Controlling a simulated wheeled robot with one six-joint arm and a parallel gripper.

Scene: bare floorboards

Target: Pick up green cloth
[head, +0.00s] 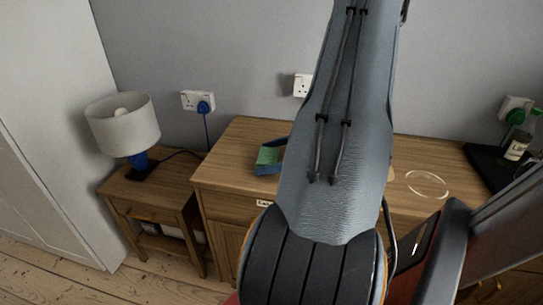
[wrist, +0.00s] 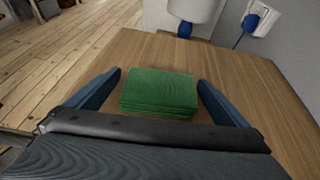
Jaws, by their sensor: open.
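The green cloth (wrist: 160,91) is a folded stack lying flat on the wooden cabinet top (wrist: 247,80). In the wrist view it sits between the two blue fingers of my gripper (wrist: 160,85), with a gap on each side. My gripper is open and empty. In the head view a part of the green cloth (head: 267,155) shows beside a blue finger of my gripper (head: 270,157). My arm hides the rest of the cloth and of the gripper there.
A lamp with a white shade (head: 123,122) stands on a lower side table (head: 150,187) at the left. A black tray (head: 488,163) with a bottle (head: 518,146) is at the right. A clear ring-shaped item (head: 427,184) lies on the cabinet. Wall sockets (head: 197,101) are behind.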

